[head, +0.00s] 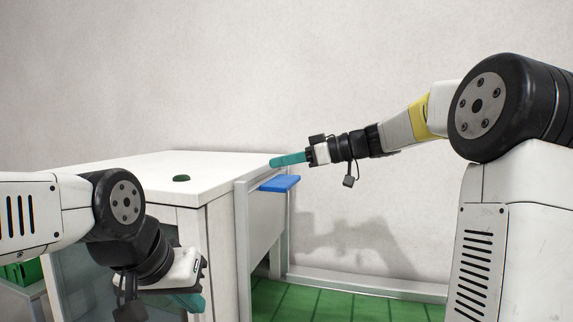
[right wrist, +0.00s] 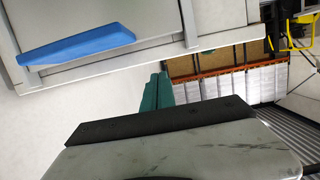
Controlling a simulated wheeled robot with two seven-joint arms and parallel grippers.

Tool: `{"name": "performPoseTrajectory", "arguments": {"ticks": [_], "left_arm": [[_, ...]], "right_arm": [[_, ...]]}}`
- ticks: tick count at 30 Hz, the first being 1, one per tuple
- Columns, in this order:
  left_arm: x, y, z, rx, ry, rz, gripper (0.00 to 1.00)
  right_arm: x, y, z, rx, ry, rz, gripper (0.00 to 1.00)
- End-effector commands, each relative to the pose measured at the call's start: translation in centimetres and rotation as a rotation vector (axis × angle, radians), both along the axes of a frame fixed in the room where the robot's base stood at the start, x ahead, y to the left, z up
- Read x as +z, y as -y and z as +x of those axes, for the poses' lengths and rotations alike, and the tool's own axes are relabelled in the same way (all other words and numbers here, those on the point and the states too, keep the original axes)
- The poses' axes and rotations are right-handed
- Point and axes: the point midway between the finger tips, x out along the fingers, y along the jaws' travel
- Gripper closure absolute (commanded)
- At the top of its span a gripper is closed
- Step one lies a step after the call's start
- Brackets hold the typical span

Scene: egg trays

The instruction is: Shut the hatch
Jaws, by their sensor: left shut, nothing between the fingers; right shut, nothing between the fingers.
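The hatch (head: 264,222) is a white panel between grey uprights on the right side of a white cabinet. A blue handle (head: 280,183) sticks out near its top, and this handle also shows in the right wrist view (right wrist: 75,46). An open gap shows below the panel's lower edge. My right gripper (head: 273,162), with teal fingers, is shut and empty, just above the handle and apparently apart from it. Its fingers also show in the right wrist view (right wrist: 158,85). My left gripper (head: 190,303) is shut and empty, low in front of the cabinet, partly hidden by its own wrist.
Green flooring (head: 340,305) lies right of the cabinet, with a pale wall behind. A green crate (head: 20,272) shows at the far left. Shelving (right wrist: 225,75) stands in the background.

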Motion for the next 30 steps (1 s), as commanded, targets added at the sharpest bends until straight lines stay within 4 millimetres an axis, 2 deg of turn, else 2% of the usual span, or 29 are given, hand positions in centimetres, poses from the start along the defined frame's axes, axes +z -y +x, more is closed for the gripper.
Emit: {"name": "performPoseTrajectory", "arguments": {"ticks": [3,8,12,16,30], "left_arm": [[0.0,0.0,0.0,0.000,0.000,0.000,1.00],[0.0,0.0,0.0,0.000,0.000,0.000,1.00],[0.0,0.0,0.0,0.000,0.000,0.000,1.00],[0.0,0.0,0.0,0.000,0.000,0.000,1.00],[0.0,0.0,0.0,0.000,0.000,0.000,1.00]], "right_arm": [[-0.7,-2.7,0.7,0.006,-0.002,0.001,1.00],[-1.5,-5.7,1.7,0.003,-0.003,0.001,1.00],[-3.8,-5.4,1.7,-0.001,-0.006,-0.001,1.00],[-5.0,-5.4,1.7,-0.001,-0.004,-0.001,1.00],[-5.5,-5.4,1.8,0.000,-0.002,-0.002,1.00]]}}
